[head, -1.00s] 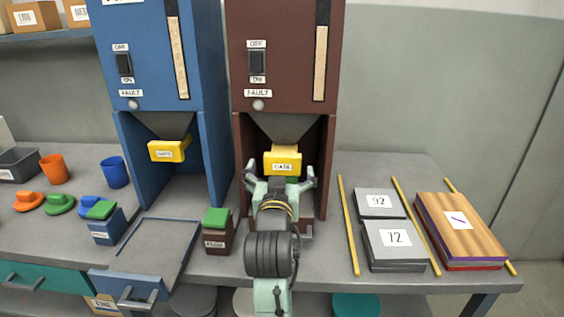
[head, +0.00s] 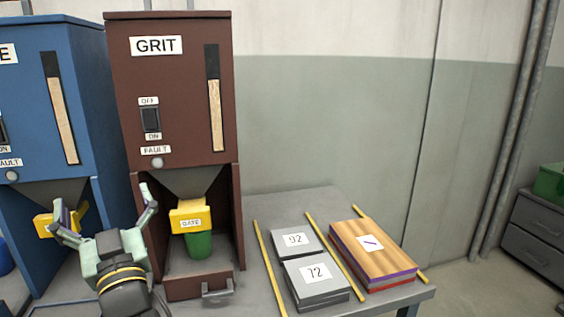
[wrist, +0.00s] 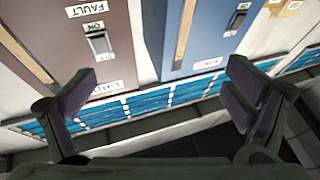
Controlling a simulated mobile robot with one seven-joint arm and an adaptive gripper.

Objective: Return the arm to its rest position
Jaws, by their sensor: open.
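My gripper (head: 103,206) is raised at the lower left of the head view, its two fingers spread wide with nothing between them. In the wrist view, the open fingers of my gripper (wrist: 162,88) frame the tilted fronts of the brown machine (wrist: 98,40) and the blue machine (wrist: 200,35). My arm below the wrist is mostly out of the head view.
A green cup (head: 200,246) stands under the yellow gate in the brown machine's bay. Free floor lies right of the bench.

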